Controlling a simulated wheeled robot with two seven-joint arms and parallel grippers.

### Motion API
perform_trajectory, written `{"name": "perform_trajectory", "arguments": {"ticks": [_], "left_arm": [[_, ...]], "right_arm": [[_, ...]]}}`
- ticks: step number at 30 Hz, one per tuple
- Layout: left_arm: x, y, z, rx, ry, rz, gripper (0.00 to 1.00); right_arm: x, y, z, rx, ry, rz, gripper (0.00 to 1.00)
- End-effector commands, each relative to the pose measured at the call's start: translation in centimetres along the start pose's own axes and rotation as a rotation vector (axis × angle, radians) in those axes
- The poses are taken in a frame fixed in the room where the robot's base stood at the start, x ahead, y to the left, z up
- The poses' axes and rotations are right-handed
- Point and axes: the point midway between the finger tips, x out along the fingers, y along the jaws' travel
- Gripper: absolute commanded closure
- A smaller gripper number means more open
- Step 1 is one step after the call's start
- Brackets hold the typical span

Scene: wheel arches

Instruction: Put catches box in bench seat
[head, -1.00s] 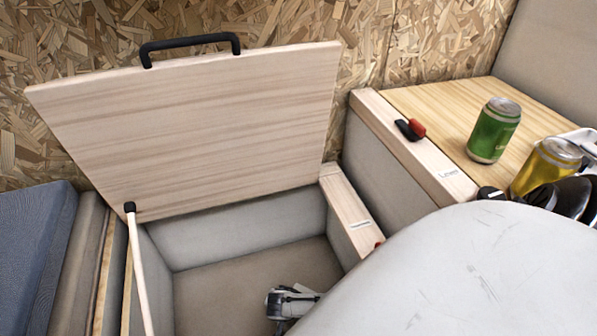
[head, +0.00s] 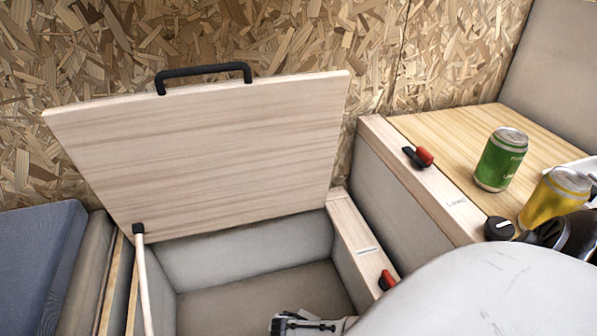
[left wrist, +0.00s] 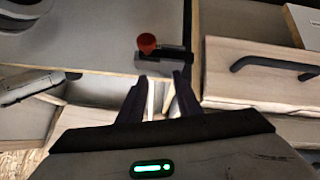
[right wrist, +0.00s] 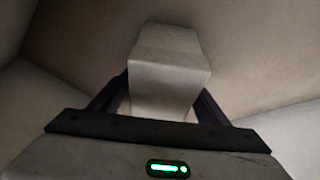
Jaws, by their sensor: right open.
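The bench seat (head: 252,240) stands open in the head view, its wooden lid (head: 215,150) tilted up against the wall, a prop at its left edge. My right gripper (right wrist: 160,95) is down inside the seat. Its wrist shows at the bottom of the head view. In the right wrist view a pale, box-shaped thing, which I take for the catches box (right wrist: 168,65), lies between the spread fingers near the seat floor. My left gripper (left wrist: 162,90) is outside the head view. Its fingers have a narrow gap, near a red-knobbed catch (left wrist: 147,44); whether they hold anything is unclear.
Red-and-black catches sit on the seat's right rim (head: 386,280) and on the side ledge (head: 418,157). A blue cushion (head: 38,265) lies at left.

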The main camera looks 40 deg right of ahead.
Motion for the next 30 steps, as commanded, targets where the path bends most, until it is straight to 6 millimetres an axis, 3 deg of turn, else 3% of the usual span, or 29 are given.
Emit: {"name": "perform_trajectory", "arguments": {"ticks": [3,15,21,30], "left_arm": [[-1.1,-0.6,0.7,-0.019,-0.016,-0.038,0.69],[-6.1,-2.2,-0.7,-0.074,0.148,-0.145,0.69],[-6.5,-2.4,-1.0,-0.054,0.135,-0.154,0.69],[-6.3,-2.5,-0.8,-0.048,0.127,-0.156,0.69]], "right_arm": [[-2.7,0.0,-0.2,0.001,-0.003,0.0,0.31],[-9.4,0.0,-0.2,0.0,-0.002,0.0,0.31],[-11.1,-0.1,-0.1,0.001,-0.002,-0.002,0.31],[-11.3,-0.1,0.0,0.001,-0.001,-0.002,0.31]]}}
